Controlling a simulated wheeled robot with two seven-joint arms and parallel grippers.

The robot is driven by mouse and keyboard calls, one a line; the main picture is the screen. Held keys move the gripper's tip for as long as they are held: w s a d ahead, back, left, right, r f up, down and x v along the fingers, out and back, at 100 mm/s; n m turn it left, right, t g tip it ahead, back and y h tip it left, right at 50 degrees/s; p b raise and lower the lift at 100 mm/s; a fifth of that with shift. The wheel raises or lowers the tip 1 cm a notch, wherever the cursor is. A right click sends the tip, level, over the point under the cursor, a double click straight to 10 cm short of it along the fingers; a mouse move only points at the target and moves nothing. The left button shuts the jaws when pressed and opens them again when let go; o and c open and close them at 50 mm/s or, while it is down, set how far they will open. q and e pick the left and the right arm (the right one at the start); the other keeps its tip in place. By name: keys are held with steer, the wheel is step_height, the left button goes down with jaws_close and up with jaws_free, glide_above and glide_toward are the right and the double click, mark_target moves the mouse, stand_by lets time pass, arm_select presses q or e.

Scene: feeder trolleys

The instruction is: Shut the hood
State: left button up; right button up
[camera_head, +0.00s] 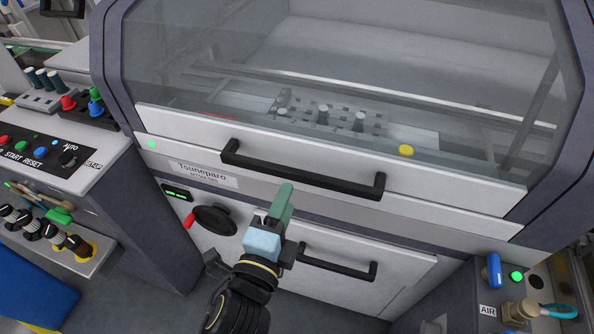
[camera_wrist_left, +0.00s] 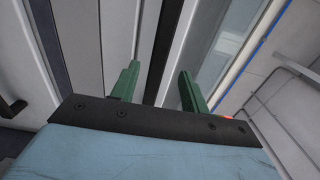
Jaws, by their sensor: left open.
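The hood (camera_head: 420,184) is a large clear window with a white lower rail, at the front of the grey machine. Its lower rail lies along the white label strip; I cannot tell if a gap is left. A long black handle (camera_head: 300,177) runs along the rail. My left gripper (camera_head: 284,192) has green fingers and is just below the handle's middle, empty as far as I see. In the left wrist view the gripper (camera_wrist_left: 158,84) has its fingers apart, with a dark bar, seemingly the handle, running between them. Contact cannot be told. My right gripper is out of view.
A lower drawer front with a black handle (camera_head: 337,263) is beside my left wrist. A black round knob (camera_head: 214,220) is left of it. A button panel (camera_head: 45,150) stands at the left, and an air fitting unit (camera_head: 520,310) at the lower right.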

mark_target(296, 179)
arm_select(q)
steer(key=x, duration=0.7)
steer(key=shift+w+d, duration=0.1)
steer(key=shift+w, duration=0.2)
jaws_close()
